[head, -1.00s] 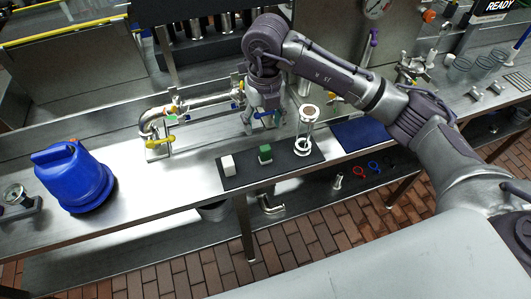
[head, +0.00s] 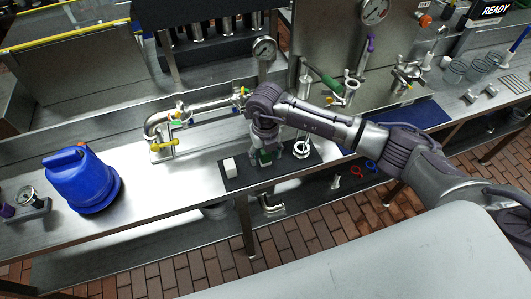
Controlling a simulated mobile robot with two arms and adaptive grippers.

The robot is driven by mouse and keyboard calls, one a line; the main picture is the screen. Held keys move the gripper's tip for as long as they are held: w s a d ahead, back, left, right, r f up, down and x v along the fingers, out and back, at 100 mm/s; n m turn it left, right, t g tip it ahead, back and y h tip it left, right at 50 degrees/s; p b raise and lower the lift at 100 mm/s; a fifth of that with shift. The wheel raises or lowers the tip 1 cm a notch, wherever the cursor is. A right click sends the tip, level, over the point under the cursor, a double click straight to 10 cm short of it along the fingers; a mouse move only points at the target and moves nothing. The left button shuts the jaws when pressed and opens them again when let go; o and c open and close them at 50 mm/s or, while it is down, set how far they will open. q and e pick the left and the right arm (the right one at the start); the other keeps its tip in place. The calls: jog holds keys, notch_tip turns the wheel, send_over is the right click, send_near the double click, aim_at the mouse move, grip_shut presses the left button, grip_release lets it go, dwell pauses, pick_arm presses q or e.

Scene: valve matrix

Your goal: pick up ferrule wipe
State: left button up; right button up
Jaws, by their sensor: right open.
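A dark mat (head: 240,182) lies on the steel bench and carries a white block (head: 229,167), a green block (head: 265,159) and a pale stand with a round ring (head: 301,150). No label shows which of these is the ferrule wipe. My right gripper (head: 267,156) points down over the green block, with its open fingers around or just above it. The gripper hides part of that block, and I cannot tell whether the fingers touch it. The white block stands clear to the left of the gripper; the ring stand is close on its right. My left gripper is not in view.
A bent steel pipe (head: 208,105) with yellow-handled clamps lies behind the mat. A blue jug (head: 80,180) stands at left, with a gauge (head: 27,197) beside it. Clear bench lies between jug and mat. Valves and beakers (head: 480,68) stand at right.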

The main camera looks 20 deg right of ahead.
jog(key=shift+f, duration=0.25)
jog(key=c, duration=1.1)
jog(key=shift+r, duration=0.1)
jog(key=shift+c, duration=0.2)
